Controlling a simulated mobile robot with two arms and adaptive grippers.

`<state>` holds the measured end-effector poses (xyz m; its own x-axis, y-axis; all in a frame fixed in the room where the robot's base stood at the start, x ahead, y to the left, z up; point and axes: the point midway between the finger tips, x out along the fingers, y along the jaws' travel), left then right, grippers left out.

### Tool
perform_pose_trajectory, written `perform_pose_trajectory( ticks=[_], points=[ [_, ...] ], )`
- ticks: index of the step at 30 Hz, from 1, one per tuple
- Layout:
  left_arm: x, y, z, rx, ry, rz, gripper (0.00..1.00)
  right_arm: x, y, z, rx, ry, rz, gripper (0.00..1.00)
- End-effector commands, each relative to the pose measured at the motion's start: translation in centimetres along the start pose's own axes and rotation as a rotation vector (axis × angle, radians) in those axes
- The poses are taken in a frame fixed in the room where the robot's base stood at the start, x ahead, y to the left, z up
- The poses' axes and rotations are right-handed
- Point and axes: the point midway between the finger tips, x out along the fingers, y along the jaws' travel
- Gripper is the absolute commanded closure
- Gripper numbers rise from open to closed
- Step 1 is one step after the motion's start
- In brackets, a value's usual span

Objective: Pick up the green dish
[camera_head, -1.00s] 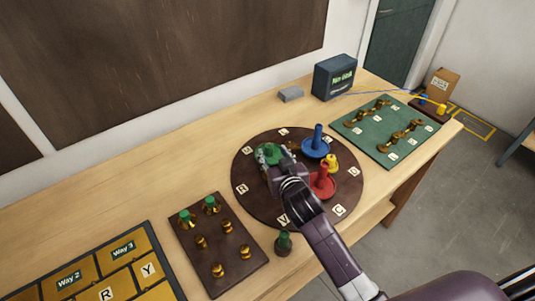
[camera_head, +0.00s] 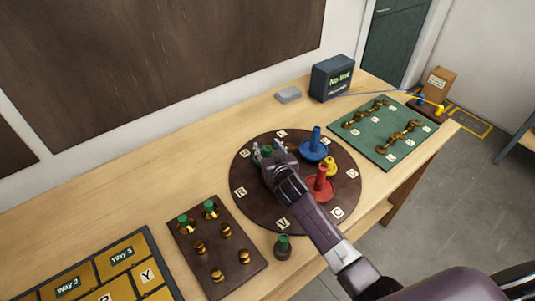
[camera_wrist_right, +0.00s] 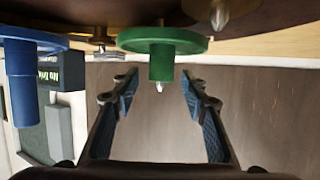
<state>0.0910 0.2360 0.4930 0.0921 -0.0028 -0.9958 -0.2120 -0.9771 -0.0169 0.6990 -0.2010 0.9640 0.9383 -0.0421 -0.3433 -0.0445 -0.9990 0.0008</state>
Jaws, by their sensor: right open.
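The green dish (camera_head: 265,151) stands on the round brown board (camera_head: 250,205), largely hidden by my right gripper in the head view. In the right wrist view, which is upside down, the green dish (camera_wrist_right: 185,40) shows as a flat disc with a stem. My right gripper (camera_head: 269,149) is open above the board. In the wrist view its two fingers (camera_wrist_right: 159,78) are spread on either side of the stem's line, with gaps on both sides. My left gripper is not in view.
A blue dish (camera_head: 314,152), a red dish (camera_head: 320,188) and a yellow piece (camera_head: 330,165) stand close by on the board. A green-topped peg (camera_head: 283,245) stands at its front. A brown peg board (camera_head: 222,255) lies left, a green board (camera_head: 378,152) right.

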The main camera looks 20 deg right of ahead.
Motion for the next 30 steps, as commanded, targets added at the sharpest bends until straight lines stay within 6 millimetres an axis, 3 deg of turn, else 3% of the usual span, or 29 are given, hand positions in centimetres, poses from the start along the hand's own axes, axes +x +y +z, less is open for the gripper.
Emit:
perform_pose_trajectory(
  ticks=[8, 19, 30],
  points=[
    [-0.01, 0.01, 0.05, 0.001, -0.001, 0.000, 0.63, 0.20, -0.06, 0.05, 0.001, 0.000, -0.001, 0.59],
    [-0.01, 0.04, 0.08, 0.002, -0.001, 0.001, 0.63, 0.18, -0.05, 0.05, 0.001, 0.000, -0.001, 1.00],
    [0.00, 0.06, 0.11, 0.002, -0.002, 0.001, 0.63, 0.11, -0.04, -0.31, 0.001, 0.002, -0.001, 1.00]
  ],
)
